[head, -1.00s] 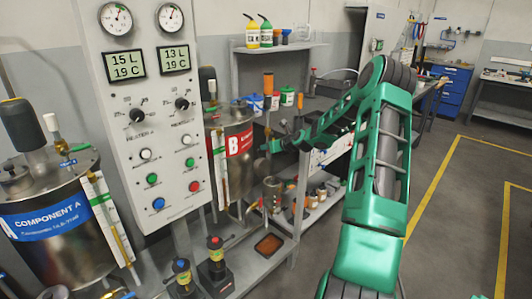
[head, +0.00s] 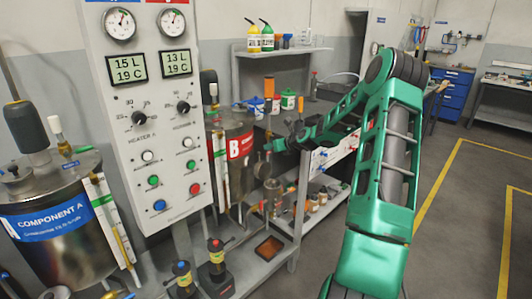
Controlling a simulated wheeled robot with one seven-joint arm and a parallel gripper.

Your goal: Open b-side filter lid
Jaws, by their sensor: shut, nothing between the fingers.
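The B component tank (head: 239,147) with its red label stands behind the control panel in the head view. A small round grey metal part (head: 262,170) sits at the tank's lower right, among fittings; it may be the b-side filter lid, but it is too small to tell. My green arm reaches in from the right.
The control panel (head: 153,120) stands left of the tank. A grey bench with a lower shelf holding jars (head: 315,199) lies under my forearm. The floor at right is clear.

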